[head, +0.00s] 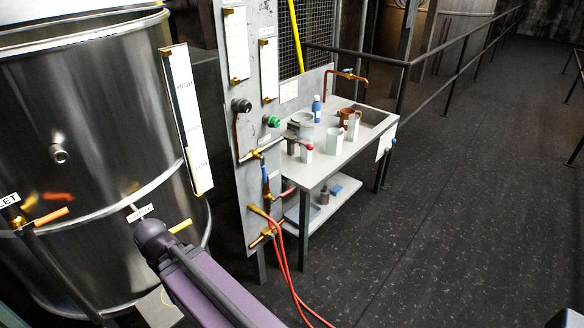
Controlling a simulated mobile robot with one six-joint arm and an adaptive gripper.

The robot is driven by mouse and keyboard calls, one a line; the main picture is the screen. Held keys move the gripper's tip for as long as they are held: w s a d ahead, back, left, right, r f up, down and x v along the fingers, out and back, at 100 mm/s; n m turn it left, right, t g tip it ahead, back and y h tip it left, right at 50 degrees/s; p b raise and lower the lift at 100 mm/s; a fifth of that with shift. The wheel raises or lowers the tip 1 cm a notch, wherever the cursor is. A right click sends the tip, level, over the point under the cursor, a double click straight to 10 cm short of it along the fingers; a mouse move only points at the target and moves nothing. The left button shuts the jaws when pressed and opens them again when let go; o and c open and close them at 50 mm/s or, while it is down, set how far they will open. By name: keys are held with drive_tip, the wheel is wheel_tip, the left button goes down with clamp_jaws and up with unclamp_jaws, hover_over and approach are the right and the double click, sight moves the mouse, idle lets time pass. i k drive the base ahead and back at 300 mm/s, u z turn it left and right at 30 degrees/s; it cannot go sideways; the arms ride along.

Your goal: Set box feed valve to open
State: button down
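I cannot read which valve is the box feed valve. A grey panel (229,100) carries several small valves. One brass valve (259,151) sits under a small label at mid-height. Below it are a blue-handled valve (265,174) and a red-handled valve (285,193). Brass fittings (268,233) with red hoses are at the bottom. The steel tank (90,130) at left has an orange-handled valve (48,217) beside a partly readable label and a yellow handle (180,226) under another label. My purple arm crosses the lower part of the view; my gripper does not show.
A grey bench (345,155) with cups, a blue bottle (316,108) and a sink stands right of the panel. Red hoses (287,262) run down to the floor. Railings (450,90) stand behind. The dark floor (450,220) at right is clear.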

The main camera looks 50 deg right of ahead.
sight(262, 158)
drive_tip(key=z, duration=1.2)
drive_tip(key=k, duration=0.95)
drive_tip(key=u, duration=0.05)
drive_tip(key=i, duration=0.85)
drive_tip(key=z, duration=0.05)
